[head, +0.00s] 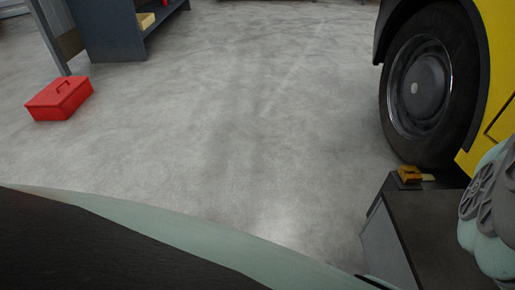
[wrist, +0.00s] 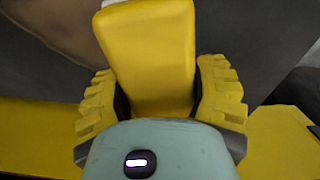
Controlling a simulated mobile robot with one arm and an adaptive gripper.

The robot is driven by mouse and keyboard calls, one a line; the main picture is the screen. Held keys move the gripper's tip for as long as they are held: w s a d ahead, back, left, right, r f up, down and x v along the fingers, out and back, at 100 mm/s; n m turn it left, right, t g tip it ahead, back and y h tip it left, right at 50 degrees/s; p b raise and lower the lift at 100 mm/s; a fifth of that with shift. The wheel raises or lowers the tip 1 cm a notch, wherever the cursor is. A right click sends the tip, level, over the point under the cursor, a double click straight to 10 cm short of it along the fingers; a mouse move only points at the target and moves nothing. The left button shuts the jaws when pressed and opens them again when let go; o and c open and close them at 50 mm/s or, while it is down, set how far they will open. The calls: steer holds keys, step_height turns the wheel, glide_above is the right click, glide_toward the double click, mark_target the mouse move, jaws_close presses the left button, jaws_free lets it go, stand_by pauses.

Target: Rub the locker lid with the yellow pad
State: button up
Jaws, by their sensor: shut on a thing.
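The yellow pad (wrist: 150,60) shows large in the wrist view, between the two yellow, ridged fingers of my gripper (wrist: 158,92). The gripper is shut on it. A bit of something white shows at the pad's far end. Behind the pad is a dark grey surface (wrist: 245,25), which looks like the locker lid, with a brown rounded patch (wrist: 50,25) at upper left. I cannot tell whether the pad touches this surface. In the head view, a grey locker with a dark lid (head: 445,225) stands at lower right, partly cut off.
A small ochre object (head: 410,174) sits at the locker's far edge. A vehicle wheel (head: 425,85) and yellow bodywork (head: 495,70) stand close behind. A red box (head: 58,100) lies on the floor at left, near a dark shelf unit (head: 115,32). The middle floor is clear.

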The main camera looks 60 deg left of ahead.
steer(key=a, duration=0.1)
steer(key=w+a+b, duration=0.1)
steer(key=a+b, duration=0.1)
steer(key=shift+w+a, duration=0.2)
steer(key=shift+w, duration=0.05)
steer(key=shift+s+r+p, duration=0.2)
steer(key=shift+p, duration=0.65)
steer(key=p, duration=0.1)
steer(key=s+p, duration=0.1)
steer(key=shift+a+p, duration=0.25)
steer(key=shift+p, duration=0.05)
steer(key=shift+s, duration=0.1)
steer(key=shift+s+d+p, duration=0.5)
steer(key=shift+d+p, duration=0.35)
steer(key=shift+p, duration=0.3)
steer(key=shift+s+d+f+p, duration=0.2)
steer(key=shift+s+d+p, duration=0.25)
steer(key=shift+d, duration=0.25)
